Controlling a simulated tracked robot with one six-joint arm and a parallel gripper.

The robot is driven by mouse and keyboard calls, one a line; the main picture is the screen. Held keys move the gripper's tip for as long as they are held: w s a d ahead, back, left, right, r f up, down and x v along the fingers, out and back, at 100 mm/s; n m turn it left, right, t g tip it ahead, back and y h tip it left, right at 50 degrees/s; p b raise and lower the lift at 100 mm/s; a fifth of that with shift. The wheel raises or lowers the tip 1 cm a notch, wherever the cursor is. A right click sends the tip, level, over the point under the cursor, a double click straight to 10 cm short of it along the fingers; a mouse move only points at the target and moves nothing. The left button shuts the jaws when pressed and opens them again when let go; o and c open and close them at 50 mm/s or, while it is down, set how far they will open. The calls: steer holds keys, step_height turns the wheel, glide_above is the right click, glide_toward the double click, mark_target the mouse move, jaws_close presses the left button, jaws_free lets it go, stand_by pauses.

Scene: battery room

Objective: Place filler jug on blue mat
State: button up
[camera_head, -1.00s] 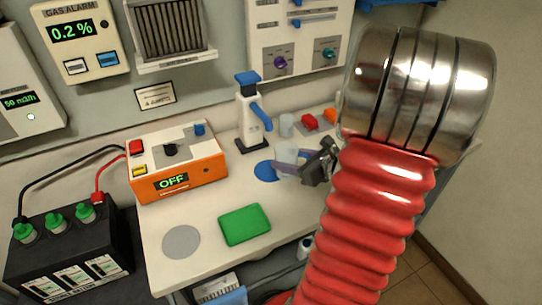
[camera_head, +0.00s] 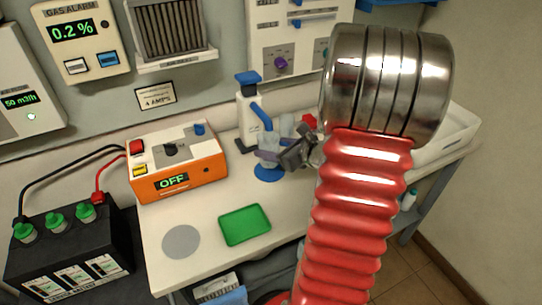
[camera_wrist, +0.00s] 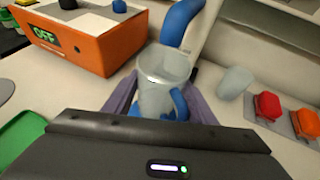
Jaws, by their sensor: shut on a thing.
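The filler jug is a translucent grey cup with a blue handle; it stands upright between my fingers in the wrist view (camera_wrist: 160,75). My gripper (camera_wrist: 162,92) is shut on it, one purple-grey finger on each side. In the head view my gripper (camera_head: 270,155) is at the back of the bench, and the jug (camera_head: 269,143) is partly hidden there. The round blue mat (camera_head: 268,175) shows just below the gripper. I cannot tell how far the jug is above the bench.
A white dispenser (camera_head: 248,118) with a blue spout stands close behind the jug. A clear cup (camera_wrist: 236,82) and red and orange blocks are to the right. An orange power box (camera_head: 176,165) stands left. A green tray (camera_head: 244,224) and grey disc (camera_head: 181,242) lie in front.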

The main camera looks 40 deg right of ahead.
steer(key=shift+f, duration=1.75)
steer(key=shift+f, duration=0.1)
steer(key=o, duration=1.1)
steer(key=shift+o, duration=0.2)
steer(key=shift+s+d+r, duration=0.1)
steer(key=shift+s+r, duration=0.2)
steer(key=shift+s, duration=0.1)
steer(key=v, duration=1.1)
